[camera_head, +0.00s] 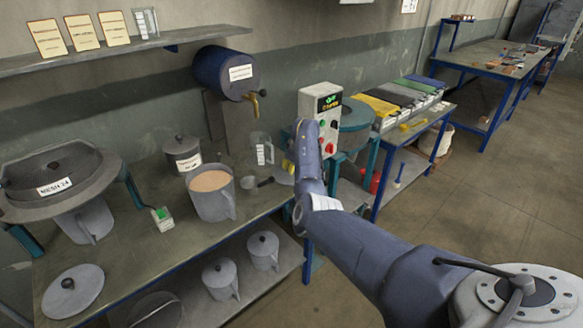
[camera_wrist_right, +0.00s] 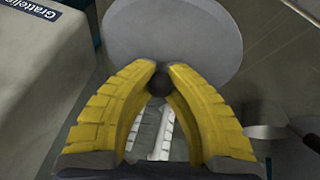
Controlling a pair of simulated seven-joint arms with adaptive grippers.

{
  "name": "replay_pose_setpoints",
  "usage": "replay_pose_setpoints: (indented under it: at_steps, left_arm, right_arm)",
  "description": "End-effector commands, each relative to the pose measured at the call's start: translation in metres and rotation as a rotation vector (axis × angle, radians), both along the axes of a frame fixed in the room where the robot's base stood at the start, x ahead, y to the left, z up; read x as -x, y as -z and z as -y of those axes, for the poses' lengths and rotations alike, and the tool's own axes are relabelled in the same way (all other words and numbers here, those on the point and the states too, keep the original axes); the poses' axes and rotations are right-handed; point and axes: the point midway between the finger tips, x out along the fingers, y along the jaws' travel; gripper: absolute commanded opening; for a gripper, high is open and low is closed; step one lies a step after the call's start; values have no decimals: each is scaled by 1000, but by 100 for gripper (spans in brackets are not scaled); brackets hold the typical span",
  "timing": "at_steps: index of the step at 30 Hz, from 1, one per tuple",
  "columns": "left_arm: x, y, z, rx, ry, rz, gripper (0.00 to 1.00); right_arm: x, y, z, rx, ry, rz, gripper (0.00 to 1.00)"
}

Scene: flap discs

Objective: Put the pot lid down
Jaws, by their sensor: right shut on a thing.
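My right gripper (camera_wrist_right: 160,75) has yellow fingers and is shut on the dark knob of a round grey pot lid (camera_wrist_right: 185,32). In the head view the right gripper (camera_head: 290,166) is mostly hidden behind my arm, and a small part of the held lid (camera_head: 283,179) shows at the table's right end. I cannot tell whether the lid touches the table. An open grey pot (camera_head: 212,206) with tan contents stands to its left. My left gripper is not in view.
A clear measuring jug (camera_head: 261,150), a small scoop (camera_head: 254,183) and a lidded pot (camera_head: 182,154) stand near the open pot. Another lid (camera_head: 85,289) lies at the table's front left. A control box (camera_head: 320,118) stands behind my arm. Table surface (camera_head: 200,240) is clear in front of the pot.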

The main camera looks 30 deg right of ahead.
Motion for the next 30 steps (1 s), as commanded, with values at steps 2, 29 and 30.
replay_pose_setpoints:
  at_steps: [2, 29, 30]
  left_arm:
    - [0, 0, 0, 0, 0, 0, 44]
    - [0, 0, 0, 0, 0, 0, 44]
    - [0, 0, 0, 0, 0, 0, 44]
  right_arm:
    - [0, 0, 0, 0, 0, 0, 0]
    - [9, -20, 0, 1, 3, 2, 34]
    - [11, -24, 0, 1, 2, 3, 34]
